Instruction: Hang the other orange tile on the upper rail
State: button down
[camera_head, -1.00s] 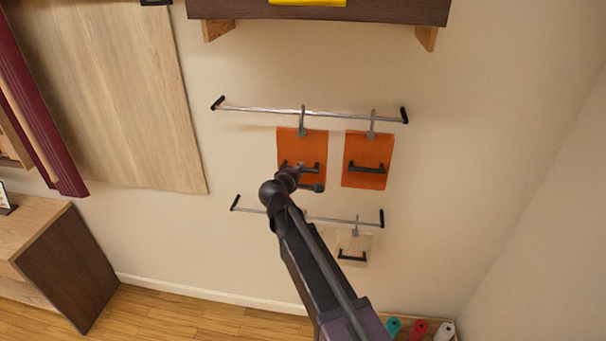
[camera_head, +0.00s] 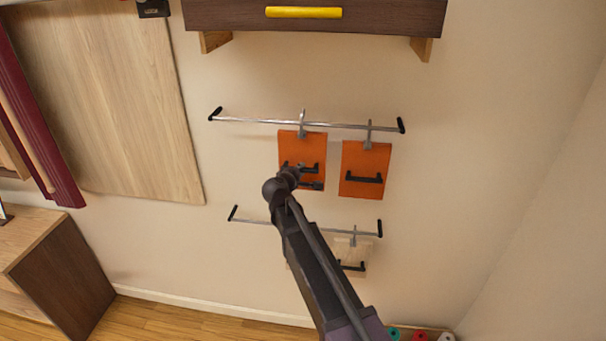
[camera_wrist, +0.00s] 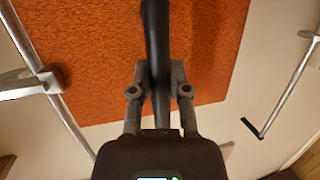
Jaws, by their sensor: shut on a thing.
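The left orange tile (camera_head: 289,147) is at the upper rail (camera_head: 252,120). Its grey hook (camera_head: 302,121) overlaps the rail and its tip stands a little above it; I cannot tell whether it rests on the bar. My gripper (camera_head: 305,178) is in front of this tile's lower half. In the wrist view my gripper (camera_wrist: 159,88) is shut on the tile's black handle (camera_wrist: 154,35), with the orange face (camera_wrist: 95,50) behind it. The other orange tile (camera_head: 366,160) is to the right, with its hook (camera_head: 368,133) on the upper rail.
The lower rail (camera_head: 255,222) carries a pale tile (camera_head: 351,257), partly behind my arm. A dark shelf with a yellow bar (camera_head: 303,12) is above. A wooden board (camera_head: 130,110) is at left. Wall right of the rails is bare.

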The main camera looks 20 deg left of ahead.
jog(key=shift+w+a+f+b, duration=0.15)
jog(key=shift+w+f+b, duration=0.4)
jog(key=shift+f+b, duration=0.15)
jog(key=shift+w+a+f+b, duration=0.1)
jog(key=shift+w+f+b, duration=0.4)
jog(key=shift+f+b, duration=0.15)
